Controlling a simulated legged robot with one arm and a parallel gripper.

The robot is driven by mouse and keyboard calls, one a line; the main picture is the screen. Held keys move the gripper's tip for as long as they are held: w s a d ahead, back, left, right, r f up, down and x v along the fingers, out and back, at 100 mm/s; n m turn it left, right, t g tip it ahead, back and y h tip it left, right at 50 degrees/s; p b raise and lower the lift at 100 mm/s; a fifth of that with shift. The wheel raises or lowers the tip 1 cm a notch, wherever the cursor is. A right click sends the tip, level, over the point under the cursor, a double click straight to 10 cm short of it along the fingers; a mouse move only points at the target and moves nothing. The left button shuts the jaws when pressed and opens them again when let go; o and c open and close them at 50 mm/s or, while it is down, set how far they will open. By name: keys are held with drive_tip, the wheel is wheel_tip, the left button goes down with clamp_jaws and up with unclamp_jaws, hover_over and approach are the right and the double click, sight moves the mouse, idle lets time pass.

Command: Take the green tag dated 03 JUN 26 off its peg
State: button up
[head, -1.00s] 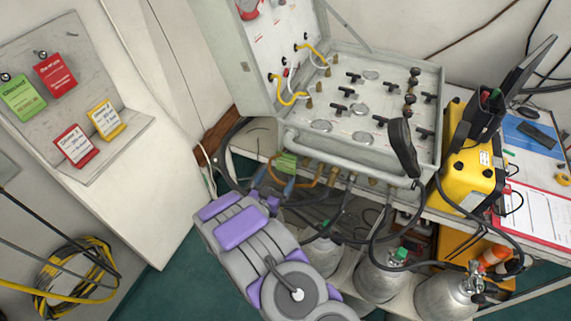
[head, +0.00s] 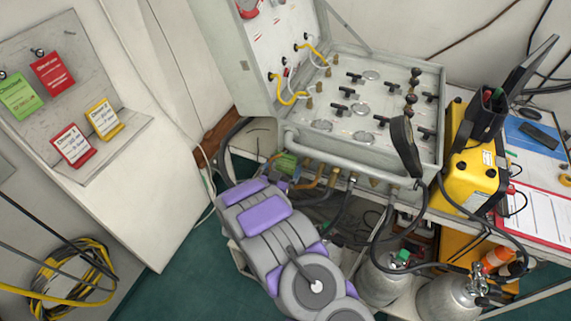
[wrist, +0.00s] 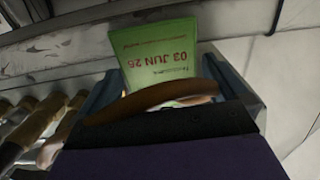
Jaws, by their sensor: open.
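The green tag (wrist: 155,52) shows upside down in the wrist view, with 03 JUN 26 in red. In the head view a small green tag (head: 287,163) hangs below the front edge of the air panel, above my gripper (head: 279,184). In the wrist view my gripper (wrist: 165,88) is open, with a blue-grey finger on each side of the tag's lower part. A brown curved piece crosses in front of the tag's lower end. The peg is hidden, and I cannot tell whether the fingers touch the tag.
Brass hose fittings (wrist: 40,125) stand close to the left finger. The open air panel (head: 365,105) is above. Gas cylinders (head: 383,280) stand below, and a yellow case (head: 473,165) is at right. Another green tag (head: 18,97) hangs on the board at far left.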

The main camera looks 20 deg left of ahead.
drive_tip(key=shift+c, duration=0.4)
drive_tip(key=c, duration=0.8)
drive_tip(key=shift+r, duration=0.15)
drive_tip(key=shift+r+p, duration=0.2)
drive_tip(key=shift+p, duration=0.1)
drive_tip(key=s+a+p, duration=0.1)
drive_tip(key=s+p, duration=0.1)
drive_tip(key=s, duration=1.6)
drive_tip(key=shift+a+p, duration=0.15)
drive_tip(key=shift+p, duration=0.25)
